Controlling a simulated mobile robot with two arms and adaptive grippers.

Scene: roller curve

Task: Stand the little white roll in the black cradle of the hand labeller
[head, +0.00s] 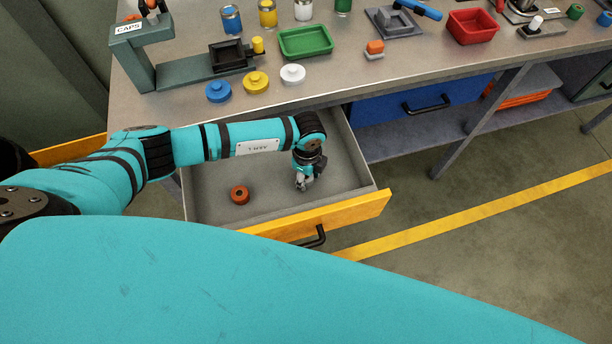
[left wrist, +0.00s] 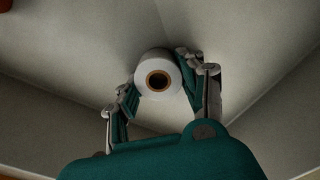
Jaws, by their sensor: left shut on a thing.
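A little white roll (left wrist: 157,75) with a brown core shows in the left wrist view, its round end facing the camera. My left gripper (left wrist: 160,88) is shut on it, with a finger on either side. In the head view my left gripper (head: 304,182) points down inside the open drawer, and the roll is largely hidden there. A grey device with a blue handle (head: 420,9) lies at the back of the bench; I cannot tell whether it is the hand labeller. My right gripper is not in view.
The open drawer (head: 345,197) also holds a reddish-brown roll (head: 240,194), left of my gripper. The bench edge overhangs the drawer's back. On the bench are a caps stand (head: 146,65), several round lids, a green tray (head: 306,42) and a red tray (head: 472,26).

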